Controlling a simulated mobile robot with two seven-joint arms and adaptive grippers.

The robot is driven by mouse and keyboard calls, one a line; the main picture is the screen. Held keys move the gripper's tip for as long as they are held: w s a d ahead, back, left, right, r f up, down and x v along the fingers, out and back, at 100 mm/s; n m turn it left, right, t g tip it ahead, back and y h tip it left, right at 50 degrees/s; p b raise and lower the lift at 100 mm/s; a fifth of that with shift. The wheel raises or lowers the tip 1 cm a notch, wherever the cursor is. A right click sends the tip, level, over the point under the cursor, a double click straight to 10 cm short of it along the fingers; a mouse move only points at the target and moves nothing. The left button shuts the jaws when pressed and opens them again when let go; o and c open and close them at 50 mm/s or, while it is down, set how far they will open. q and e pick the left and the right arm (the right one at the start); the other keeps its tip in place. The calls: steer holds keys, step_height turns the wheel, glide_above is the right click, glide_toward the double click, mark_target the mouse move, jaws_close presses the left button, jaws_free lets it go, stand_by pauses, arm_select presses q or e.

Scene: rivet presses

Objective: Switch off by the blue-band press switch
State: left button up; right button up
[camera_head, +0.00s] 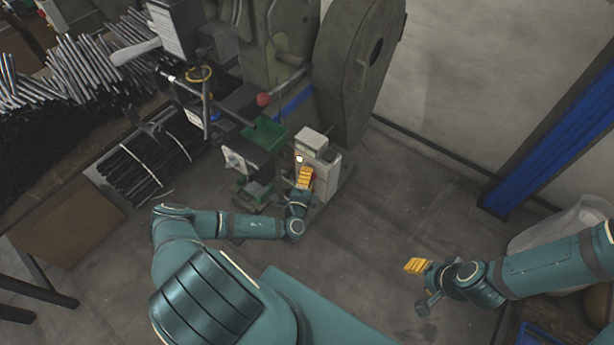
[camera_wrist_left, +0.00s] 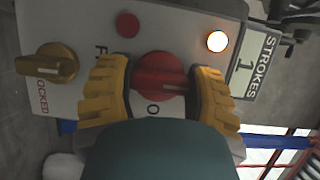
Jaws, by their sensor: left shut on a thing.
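The press (camera_head: 262,50) stands at the top middle of the head view, with a blue band (camera_head: 292,104) on its frame. Its light grey control box (camera_head: 316,150) is in front of the flywheel. In the left wrist view, the panel (camera_wrist_left: 190,22) carries a red rotary switch (camera_wrist_left: 160,74) with an "O" below it, a lit lamp (camera_wrist_left: 217,41), a red button (camera_wrist_left: 127,24) and a brass selector (camera_wrist_left: 50,64). My left gripper (camera_wrist_left: 162,85) is shut on the red switch, one yellow finger on each side. My right gripper (camera_head: 416,280) hangs over open floor; its jaw gap is unclear.
A counter plate (camera_wrist_left: 255,64) reading "STROKES 1" is beside the lamp. Racks of metal rods (camera_head: 90,60) are at the left. A blue post (camera_head: 555,130) and a pale sack (camera_head: 560,228) are at the right. The middle floor is clear.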

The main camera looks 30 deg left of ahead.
arm_select(q)
steer(key=shift+f, duration=0.1)
steer(key=o, duration=1.2)
steer(key=shift+s, duration=0.15)
steer(key=v, duration=1.1)
steer(key=shift+s+d, duration=0.15)
steer(key=shift+s, duration=0.2)
